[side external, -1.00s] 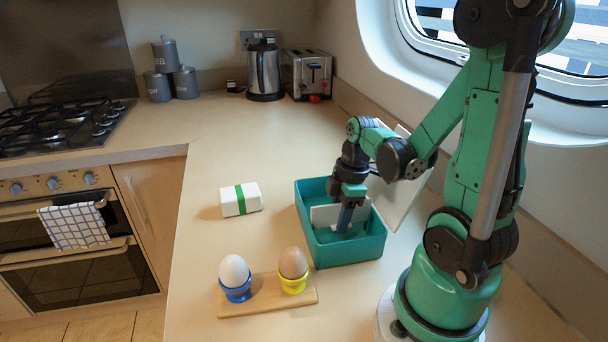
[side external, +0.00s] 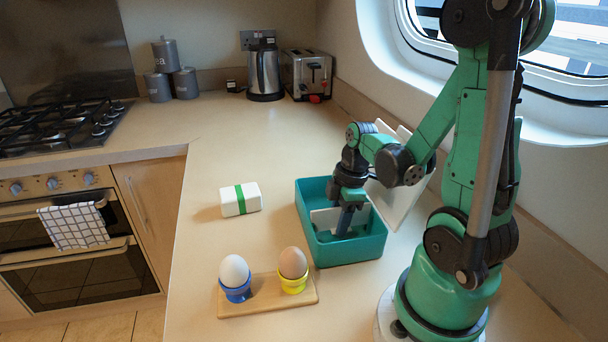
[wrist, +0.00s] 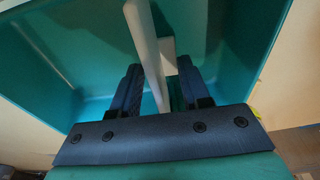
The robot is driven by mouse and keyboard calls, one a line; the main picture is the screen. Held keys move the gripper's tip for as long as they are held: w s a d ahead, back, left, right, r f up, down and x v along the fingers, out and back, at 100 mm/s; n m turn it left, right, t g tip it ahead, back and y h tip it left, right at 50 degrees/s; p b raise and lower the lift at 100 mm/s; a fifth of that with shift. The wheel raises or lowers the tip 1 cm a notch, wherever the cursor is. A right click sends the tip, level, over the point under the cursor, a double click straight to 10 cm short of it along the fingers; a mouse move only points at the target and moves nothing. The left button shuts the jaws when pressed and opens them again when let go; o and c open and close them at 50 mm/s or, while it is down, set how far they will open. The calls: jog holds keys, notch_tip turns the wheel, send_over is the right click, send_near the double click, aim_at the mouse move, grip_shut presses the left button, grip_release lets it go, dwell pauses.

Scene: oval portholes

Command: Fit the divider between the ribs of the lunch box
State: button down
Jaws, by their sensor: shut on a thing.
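The teal lunch box (side external: 350,250) stands open on the worktop, in front of my arm. My gripper (side external: 346,218) points down into it and is shut on the white divider (side external: 322,216). The divider stands on edge inside the box, roughly across it. In the wrist view the divider (wrist: 146,55) runs between the two dark fingers of my gripper (wrist: 160,85). A pale piece (wrist: 168,55) shows just right of the divider; I cannot tell if it is a rib. The divider's lower edge and its fit with the ribs are hidden.
A white panel (side external: 403,195) leans behind the box on the right. A white block with a green band (side external: 240,199) lies to the left. Two eggs in cups stand on a wooden board (side external: 268,300) at the front.

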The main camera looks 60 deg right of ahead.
jog(key=shift+f, duration=0.45)
grip_release()
dwell(0.4)
jog(key=shift+r, duration=0.1)
jog(key=shift+r, duration=3.4)
jog(key=w+a+m, duration=0.1)
jog(key=w+a+r+m+t+h, duration=0.1)
jog(key=a, duration=0.1)
jog(key=w+a+r+m+t, duration=0.1)
jog(key=a, duration=0.1)
jog(key=shift+w, duration=0.4)
jog(key=w+a+r+m+t, duration=0.2)
jog(key=a+r+m+t, duration=0.1)
jog(key=a+m, duration=0.2)
jog(key=shift+w+a+t, duration=0.4)
jog(key=shift+a, duration=0.8)
